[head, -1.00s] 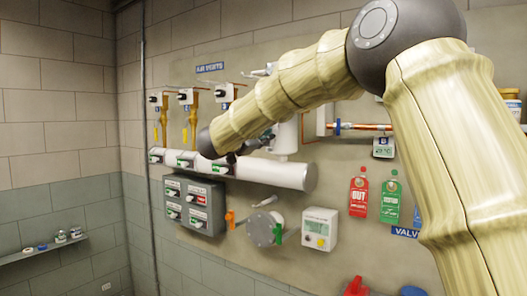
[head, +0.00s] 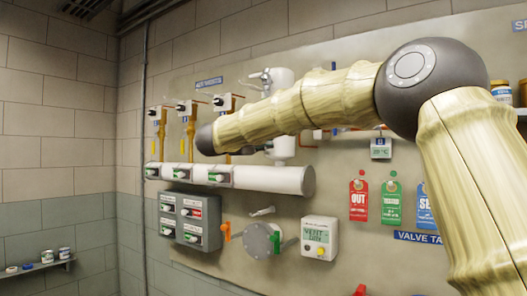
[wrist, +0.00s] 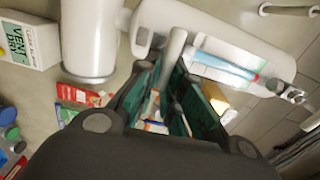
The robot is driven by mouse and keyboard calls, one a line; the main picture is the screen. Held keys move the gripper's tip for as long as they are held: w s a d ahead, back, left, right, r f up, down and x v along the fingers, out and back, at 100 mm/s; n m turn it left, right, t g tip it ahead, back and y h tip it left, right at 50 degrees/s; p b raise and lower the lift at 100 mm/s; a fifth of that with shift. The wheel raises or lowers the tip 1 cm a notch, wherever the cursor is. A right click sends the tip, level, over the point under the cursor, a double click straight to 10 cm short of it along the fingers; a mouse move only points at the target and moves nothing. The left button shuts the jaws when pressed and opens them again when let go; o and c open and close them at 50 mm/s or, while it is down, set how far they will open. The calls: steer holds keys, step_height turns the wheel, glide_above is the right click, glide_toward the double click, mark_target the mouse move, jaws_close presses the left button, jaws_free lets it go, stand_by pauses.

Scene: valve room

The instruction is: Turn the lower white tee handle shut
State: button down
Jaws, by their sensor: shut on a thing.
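The lower white tee handle (wrist: 173,48) shows in the wrist view as a pale bar at the lower end of a white upright cylinder (wrist: 235,55). My gripper (wrist: 172,80) is shut on it, its dark green fingers either side of the bar. In the head view the cylinder (head: 283,90) stands above the manifold. An upper tee handle (head: 262,76) sticks out near its top. My forearm hides most of the gripper and the lower handle there, so the handle's angle cannot be told from that view.
A thick white horizontal manifold (head: 265,179) runs just below the cylinder. Under it are a grey switch box (head: 190,218), a round grey flange (head: 262,240) and a vent dryer box (head: 319,238). Red (head: 359,200) and green tags hang to the right.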

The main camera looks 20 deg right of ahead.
steer(key=shift+f+m, duration=0.1)
steer(key=shift+m, duration=0.2)
steer(key=c, duration=1.5)
jaws_free()
steer(key=shift+a, duration=0.1)
steer(key=shift+s, duration=0.1)
steer(key=v, duration=1.1)
steer(key=shift+s+a, duration=0.25)
steer(key=shift+a, duration=0.1)
steer(key=shift+f, duration=0.1)
